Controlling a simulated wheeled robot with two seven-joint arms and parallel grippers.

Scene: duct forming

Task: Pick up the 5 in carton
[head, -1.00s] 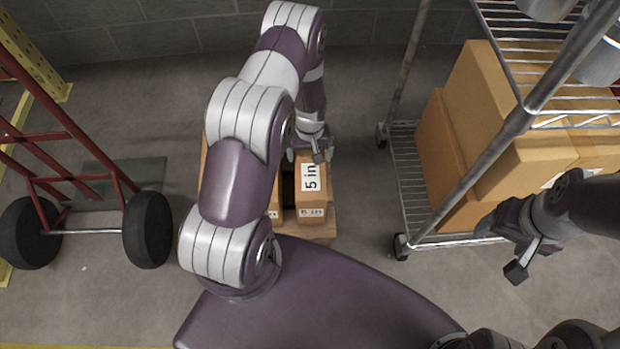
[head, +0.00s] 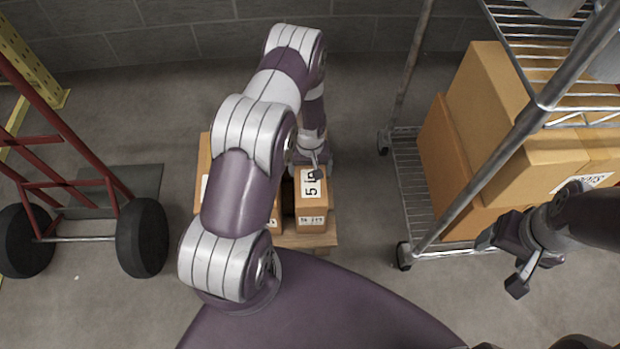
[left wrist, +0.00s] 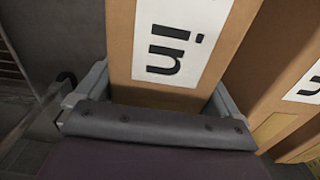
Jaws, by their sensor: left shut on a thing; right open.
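The 5 in carton (head: 311,207) is a brown box with a white label on top, standing at the right end of a low wooden platform (head: 305,240). My left gripper (head: 311,165) comes down over its far part and is shut on it. In the left wrist view the carton (left wrist: 121,60) lies between the two fingers of the left gripper (left wrist: 160,100), its label reading "in". Whether the carton is clear of the platform I cannot tell. My right gripper (head: 506,258) is open and empty at the right, in front of the wire rack.
Another labelled carton (head: 275,219) stands left of the 5 in carton, partly hidden by my arm; a gap lies between them. A wire rack (head: 412,190) with large boxes (head: 488,100) stands right. A red hand truck (head: 85,185) stands left. Bare floor lies between.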

